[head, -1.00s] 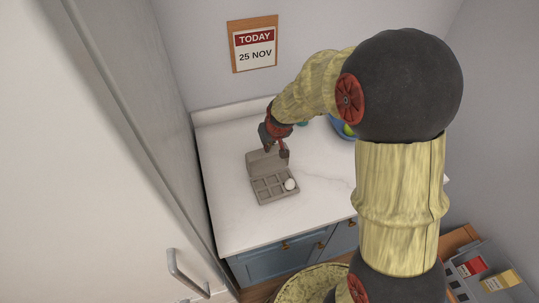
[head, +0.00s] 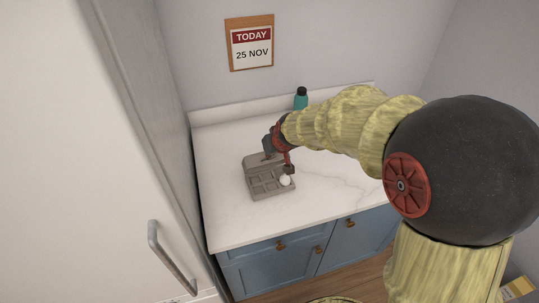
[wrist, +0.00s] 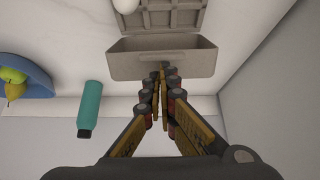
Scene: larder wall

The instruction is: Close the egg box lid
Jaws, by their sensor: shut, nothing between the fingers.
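The grey egg box (head: 271,191) sits on the white counter with its lid (head: 255,161) standing raised at the back. One white egg (head: 285,180) lies in the right of its tray. My gripper (head: 280,162) is at the raised lid and hides part of it. In the wrist view the lid (wrist: 135,62) lies across the upper middle, with the tray (wrist: 175,18) beyond it. There my gripper (wrist: 162,74) is shut and empty, its fingertips at the lid's wall-side edge. I cannot tell if they touch it.
A teal bottle (head: 301,99) stands at the back of the counter; a blue bowl (wrist: 33,79) with fruit shows in the wrist view. A tall pale door (head: 80,150) borders the left. The counter's front left (head: 235,220) is clear.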

